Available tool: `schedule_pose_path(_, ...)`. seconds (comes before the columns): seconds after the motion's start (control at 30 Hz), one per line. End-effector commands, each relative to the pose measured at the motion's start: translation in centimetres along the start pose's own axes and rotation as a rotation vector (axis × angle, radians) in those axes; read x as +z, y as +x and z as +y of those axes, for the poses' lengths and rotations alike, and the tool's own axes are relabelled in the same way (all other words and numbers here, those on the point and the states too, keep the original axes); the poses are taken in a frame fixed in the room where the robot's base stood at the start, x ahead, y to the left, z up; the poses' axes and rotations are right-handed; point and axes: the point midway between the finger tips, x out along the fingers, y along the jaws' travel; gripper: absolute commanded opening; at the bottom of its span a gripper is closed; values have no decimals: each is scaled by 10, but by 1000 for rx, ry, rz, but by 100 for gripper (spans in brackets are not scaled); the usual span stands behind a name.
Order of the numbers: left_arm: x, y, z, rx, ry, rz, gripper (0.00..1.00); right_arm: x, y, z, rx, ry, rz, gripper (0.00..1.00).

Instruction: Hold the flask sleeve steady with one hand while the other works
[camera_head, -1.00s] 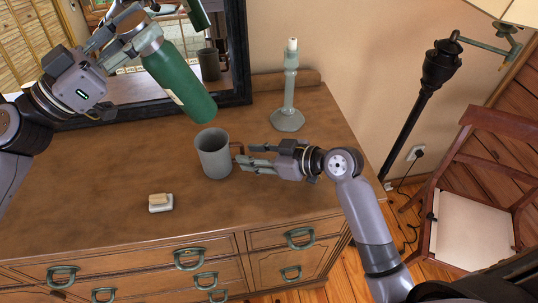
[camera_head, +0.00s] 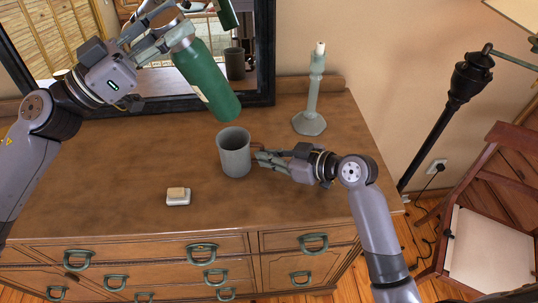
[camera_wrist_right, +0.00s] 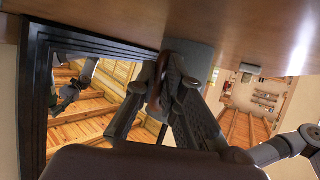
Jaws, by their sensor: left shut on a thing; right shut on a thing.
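The green flask (camera_head: 207,78) is tilted, its lower end down to the right. My left gripper (camera_head: 164,38) is shut on its pale neck end and holds it in the air above the dresser. A grey cup-like sleeve (camera_head: 235,158) with a brown handle stands upright on the dresser, its open top just below and right of the flask's lower end. My right gripper (camera_head: 264,158) is shut on the sleeve's handle from the right. In the right wrist view, upside down, the fingers (camera_wrist_right: 168,85) close around the brown handle, beside the grey sleeve wall (camera_wrist_right: 195,52).
A soap-like block on a white dish (camera_head: 178,196) lies on the dresser top (camera_head: 110,190), front left of the sleeve. A green candlestick (camera_head: 311,105) stands behind right. A dark-framed mirror (camera_head: 265,50) stands at the back. A floor lamp and chair (camera_head: 490,240) are at the right.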

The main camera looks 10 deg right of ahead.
Motion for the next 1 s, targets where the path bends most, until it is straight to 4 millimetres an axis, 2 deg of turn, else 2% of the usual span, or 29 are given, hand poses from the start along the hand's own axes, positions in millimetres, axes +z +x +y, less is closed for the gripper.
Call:
schedule_pose_path(0.37,-2,2,1,4,1,-3,0,0,0,0,0,0,0,0)
schedule_pose_path(0.47,-3,11,3,19,0,-23,0,0,0,0,0,0,0,0)
schedule_pose_path(0.8,0,60,11,63,-14,-215,0,0,0,0,0,0,0,0)
schedule_pose_path(1.0,1,72,4,39,-10,-307,0,0,0,0,0,0,0,0)
